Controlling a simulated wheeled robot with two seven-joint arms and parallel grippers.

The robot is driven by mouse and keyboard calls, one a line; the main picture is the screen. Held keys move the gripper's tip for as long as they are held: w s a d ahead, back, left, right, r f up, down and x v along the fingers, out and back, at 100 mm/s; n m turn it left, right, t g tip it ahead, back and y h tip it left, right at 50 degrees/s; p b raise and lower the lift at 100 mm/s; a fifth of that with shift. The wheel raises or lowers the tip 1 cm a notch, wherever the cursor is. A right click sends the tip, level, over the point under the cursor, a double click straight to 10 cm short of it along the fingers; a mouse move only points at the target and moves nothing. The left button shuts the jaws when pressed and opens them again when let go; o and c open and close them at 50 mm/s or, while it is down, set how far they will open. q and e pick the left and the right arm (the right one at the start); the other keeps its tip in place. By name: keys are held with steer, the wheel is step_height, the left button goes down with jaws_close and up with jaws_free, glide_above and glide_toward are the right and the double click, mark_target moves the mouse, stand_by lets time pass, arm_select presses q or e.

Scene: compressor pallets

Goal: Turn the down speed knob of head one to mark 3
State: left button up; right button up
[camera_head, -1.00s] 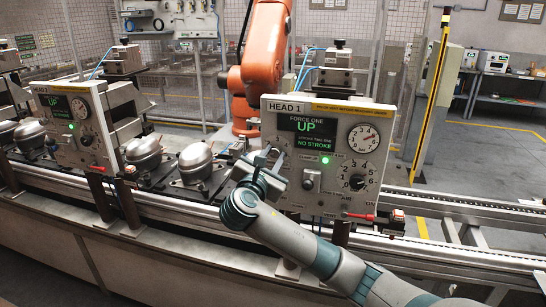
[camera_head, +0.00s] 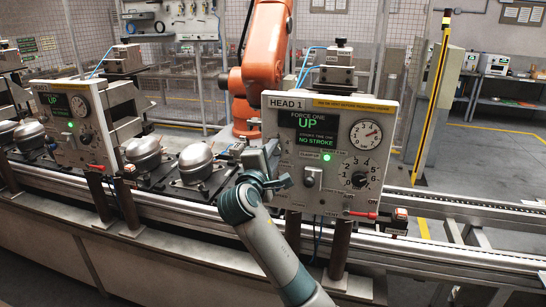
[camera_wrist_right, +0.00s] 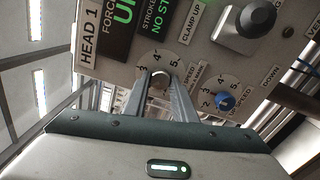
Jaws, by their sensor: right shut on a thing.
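The head one panel (camera_head: 330,105) is a pale upright box marked HEAD 1. My right gripper (camera_wrist_right: 160,78) is at the panel's lower left. In the wrist view its two fingers close on a small pale knob (camera_wrist_right: 159,77), whose round dial shows 3, 4 and 5. The fingers hide part of this knob, and its mark and full label are not clear. A second small knob (camera_wrist_right: 225,101), blue, sits on its own numbered dial beside it, with a label ending in SPEED. In the head view my gripper and wrist hide this corner. My left gripper is not in view.
A clamp lever switch (camera_head: 311,177) and a large black numbered knob (camera_head: 359,179) are right of my gripper. A red-handled part (camera_head: 362,214) sticks out below. Metal compressors (camera_head: 196,163) stand on the conveyor at left. An orange robot arm (camera_head: 262,60) stands behind.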

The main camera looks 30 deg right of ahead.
steer(key=shift+f+m+b, duration=0.1)
steer(key=shift+m+b, duration=1.55)
steer(key=shift+m, duration=2.35)
steer(key=o, duration=1)
steer(key=shift+o, duration=0.2)
steer(key=shift+s, duration=0.1)
